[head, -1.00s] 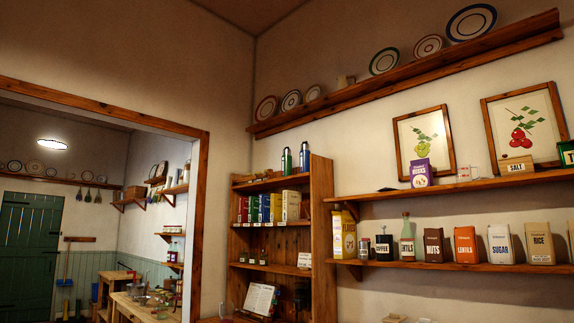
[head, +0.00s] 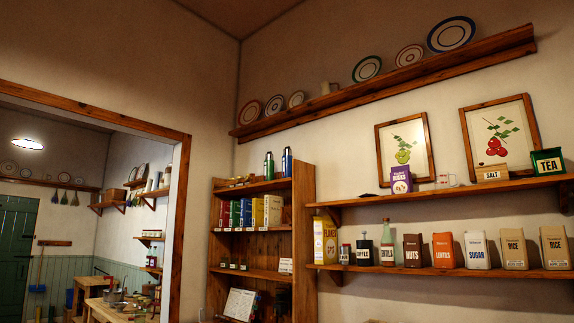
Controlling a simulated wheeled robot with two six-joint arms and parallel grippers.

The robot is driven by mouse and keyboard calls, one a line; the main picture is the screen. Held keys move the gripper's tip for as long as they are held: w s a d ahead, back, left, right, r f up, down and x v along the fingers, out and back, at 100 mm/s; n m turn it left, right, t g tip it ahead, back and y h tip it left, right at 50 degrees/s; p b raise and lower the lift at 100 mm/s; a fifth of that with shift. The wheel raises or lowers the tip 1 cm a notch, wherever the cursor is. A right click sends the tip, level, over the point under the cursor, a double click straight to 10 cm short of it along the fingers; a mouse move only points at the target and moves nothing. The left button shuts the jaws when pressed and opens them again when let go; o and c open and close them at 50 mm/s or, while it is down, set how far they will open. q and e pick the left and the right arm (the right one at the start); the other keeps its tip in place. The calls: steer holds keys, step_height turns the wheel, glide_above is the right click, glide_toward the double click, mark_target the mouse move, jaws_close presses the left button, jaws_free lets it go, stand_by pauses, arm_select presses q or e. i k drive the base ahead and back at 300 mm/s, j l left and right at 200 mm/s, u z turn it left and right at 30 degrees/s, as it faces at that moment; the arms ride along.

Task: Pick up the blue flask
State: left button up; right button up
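The blue flask (head: 287,163) stands upright on top of the pine shelf unit (head: 300,230), near the unit's right side. It is a tall cylinder with a lighter, silvery top. A green flask (head: 269,166) of similar shape stands just to its left, a small gap apart. Neither of my grippers shows in the head view.
A pine wall shelf (head: 450,270) with packets, bottles and tins runs to the right of the unit. Another shelf (head: 465,190) is above it, and a plate shelf (head: 390,82) is higher up. A doorway (head: 180,220) opens at the left.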

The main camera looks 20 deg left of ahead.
mark_target(287, 157)
steer(key=i+j+z, duration=0.1)
steer(key=i+j, duration=0.15)
steer(key=i+j+z, duration=0.15)
steer(key=j, duration=0.35)
steer(key=i+j+z, duration=0.1)
steer(key=i+j, duration=0.2)
steer(key=j, duration=0.1)
